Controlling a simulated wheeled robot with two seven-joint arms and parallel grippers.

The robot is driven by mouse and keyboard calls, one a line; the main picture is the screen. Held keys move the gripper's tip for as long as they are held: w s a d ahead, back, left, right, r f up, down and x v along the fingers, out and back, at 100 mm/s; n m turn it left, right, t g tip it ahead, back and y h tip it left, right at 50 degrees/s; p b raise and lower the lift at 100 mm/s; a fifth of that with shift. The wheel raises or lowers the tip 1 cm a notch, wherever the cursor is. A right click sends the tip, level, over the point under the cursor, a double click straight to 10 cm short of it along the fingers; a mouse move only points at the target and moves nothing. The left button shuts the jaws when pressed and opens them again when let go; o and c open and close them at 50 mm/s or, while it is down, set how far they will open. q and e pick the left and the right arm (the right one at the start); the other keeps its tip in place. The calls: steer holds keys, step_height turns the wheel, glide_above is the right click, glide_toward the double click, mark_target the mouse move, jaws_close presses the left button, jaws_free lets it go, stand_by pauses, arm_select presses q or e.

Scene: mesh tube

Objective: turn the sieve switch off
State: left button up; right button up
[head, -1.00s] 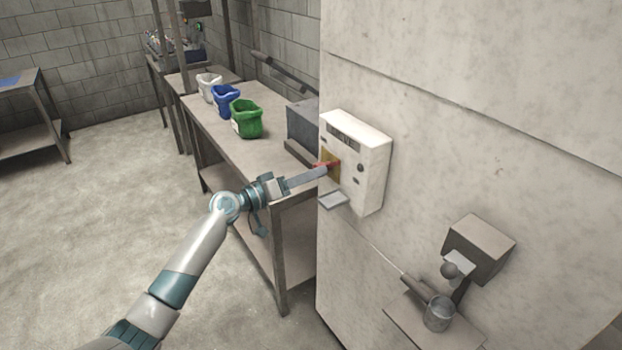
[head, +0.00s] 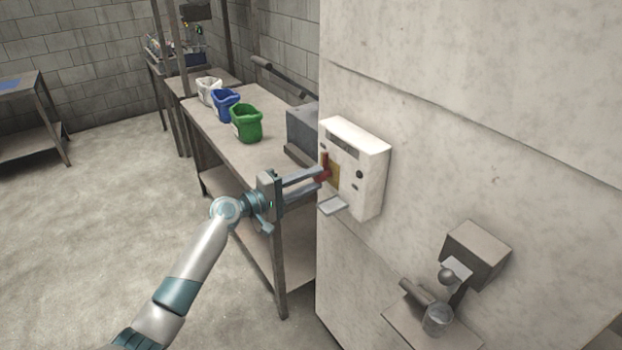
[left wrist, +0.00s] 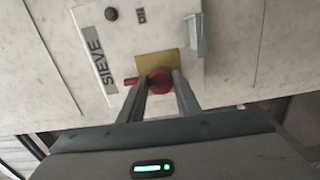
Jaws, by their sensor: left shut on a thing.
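The sieve switch is a red handle (head: 324,163) on a yellow plate (head: 333,174), on a white control box (head: 362,165) fixed to the pale wall. The handle stands upright in the head view. My left gripper (head: 320,175) reaches in from the left and is shut on the red handle. In the left wrist view the red handle (left wrist: 158,80) sits between the two fingers (left wrist: 158,92), its bar pointing left across the tilted box. The label "SIEVE" (left wrist: 94,55) shows on that box. My right gripper is not in view.
A small grey tray (head: 333,205) juts out below the box. A bench (head: 270,155) with green (head: 246,123), blue (head: 225,104) and white (head: 209,90) containers stands behind my left arm.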

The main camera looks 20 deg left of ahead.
arm_select(q)
steer(key=shift+n, duration=0.3)
steer(key=o, duration=1.1)
steer(key=shift+c, duration=0.2)
steer(key=shift+a, duration=0.1)
steer(key=shift+s+a+f+b, duration=0.15)
steer(key=shift+s+a+b, duration=0.2)
steer(key=shift+s, duration=0.2)
steer(key=b+v, duration=0.6)
steer(key=v, duration=1)
steer(key=shift+a, duration=0.1)
